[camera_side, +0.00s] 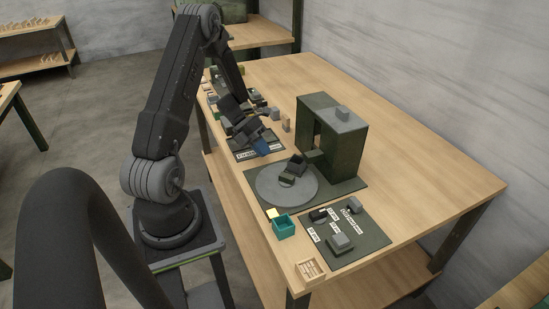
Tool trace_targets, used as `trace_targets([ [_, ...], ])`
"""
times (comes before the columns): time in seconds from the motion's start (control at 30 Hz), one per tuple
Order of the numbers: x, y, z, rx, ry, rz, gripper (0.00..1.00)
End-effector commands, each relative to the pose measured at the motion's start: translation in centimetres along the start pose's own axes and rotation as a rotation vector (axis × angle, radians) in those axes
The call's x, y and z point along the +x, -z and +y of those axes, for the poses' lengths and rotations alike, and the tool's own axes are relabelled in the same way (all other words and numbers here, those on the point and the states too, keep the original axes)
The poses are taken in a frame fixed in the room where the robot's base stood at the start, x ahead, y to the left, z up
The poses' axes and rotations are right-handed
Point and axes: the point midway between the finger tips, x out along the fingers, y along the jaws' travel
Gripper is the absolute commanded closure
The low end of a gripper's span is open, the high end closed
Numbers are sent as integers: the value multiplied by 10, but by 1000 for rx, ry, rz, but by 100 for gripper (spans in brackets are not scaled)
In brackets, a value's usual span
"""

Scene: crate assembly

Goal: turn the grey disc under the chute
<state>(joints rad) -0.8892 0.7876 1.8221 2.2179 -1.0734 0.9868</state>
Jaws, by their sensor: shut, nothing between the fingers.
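The grey disc (272,196) lies flat on a dark green mat at the middle of the table. The green box-shaped housing (345,148) stands just behind it, with a grey top. A dark chute-like piece (297,163) slants over the disc's far part, with a small dark green part (286,180) beneath it. These hide some of the disc's surface. My gripper (262,141) is up and left of the disc, near a labelled dark mat, clear of the disc. It looks shut and empty; its fingertips are small and hard to make out.
A labelled mat (362,236) with several grey parts lies at the right front. A wooden crate (310,269) stands at the near corner. The table's right side is bare.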

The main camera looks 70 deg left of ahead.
Motion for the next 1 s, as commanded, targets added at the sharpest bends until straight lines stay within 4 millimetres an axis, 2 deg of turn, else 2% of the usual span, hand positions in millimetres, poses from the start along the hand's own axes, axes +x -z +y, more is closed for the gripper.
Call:
trace_targets([
  [0.03, -14, 0, 0, 0, -1, -6, 100],
  [0.1, -28, 2, 0, -2, -1, -5, 100],
  [0.3, -60, 3, 0, -1, -1, -3, 100],
  [0.47, -71, 4, 0, 7, 0, 0, 100],
  [0.57, -73, 3, 0, 75, -1, -2, 100],
  [0.67, -74, -1, 1, 239, -2, -8, 100],
  [1.0, -75, -19, 2, 1092, -25, -38, 100],
])
